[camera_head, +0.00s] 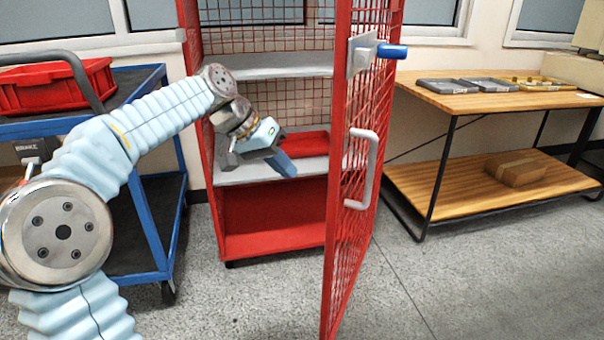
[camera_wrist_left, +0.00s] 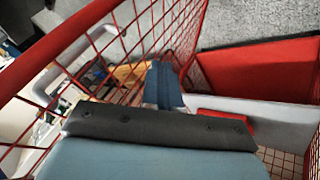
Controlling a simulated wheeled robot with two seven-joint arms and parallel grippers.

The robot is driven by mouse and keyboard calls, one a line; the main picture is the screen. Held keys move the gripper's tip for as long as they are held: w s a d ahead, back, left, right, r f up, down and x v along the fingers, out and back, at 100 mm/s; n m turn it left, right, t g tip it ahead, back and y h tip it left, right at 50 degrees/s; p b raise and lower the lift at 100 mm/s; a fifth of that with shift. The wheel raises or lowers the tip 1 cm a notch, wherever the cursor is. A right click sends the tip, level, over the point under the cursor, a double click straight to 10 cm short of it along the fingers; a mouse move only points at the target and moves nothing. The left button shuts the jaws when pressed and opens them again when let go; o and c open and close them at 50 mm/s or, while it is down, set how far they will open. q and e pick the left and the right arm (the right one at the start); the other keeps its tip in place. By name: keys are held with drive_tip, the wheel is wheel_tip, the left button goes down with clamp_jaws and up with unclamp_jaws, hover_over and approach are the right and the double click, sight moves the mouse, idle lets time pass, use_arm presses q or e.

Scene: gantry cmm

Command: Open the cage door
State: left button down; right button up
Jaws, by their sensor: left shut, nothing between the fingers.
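The red mesh cage door (camera_head: 352,200) stands swung well out from the red cage (camera_head: 275,215) in the head view, leaving the front open. On the door's face are a grey pull handle (camera_head: 362,170) and a latch with a blue grip (camera_head: 391,51). My left gripper (camera_head: 285,165) is shut and empty, in the cage opening on the inner side of the door, apart from the handle. In the left wrist view, the shut fingers (camera_wrist_left: 163,85) point past the red mesh of the door (camera_wrist_left: 120,40). Whether they touch the mesh cannot be told. My right gripper is out of view.
Inside the cage are grey shelves (camera_head: 285,66) and a red bin (camera_head: 302,145). A blue trolley (camera_head: 150,200) with a red crate (camera_head: 55,88) stands at left. A wooden bench (camera_head: 480,98) stands at right. The floor in front of the cage is clear.

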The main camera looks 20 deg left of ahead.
use_arm(q)
drive_tip(key=w+d+f+b, duration=0.1)
drive_tip(key=w+d+f, duration=0.2)
drive_tip(key=d+f, duration=0.3)
drive_tip(key=shift+d+f, duration=0.25)
drive_tip(key=shift+d, duration=0.6)
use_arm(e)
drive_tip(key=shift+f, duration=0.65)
use_arm(q)
drive_tip(key=shift+w+d, duration=0.1)
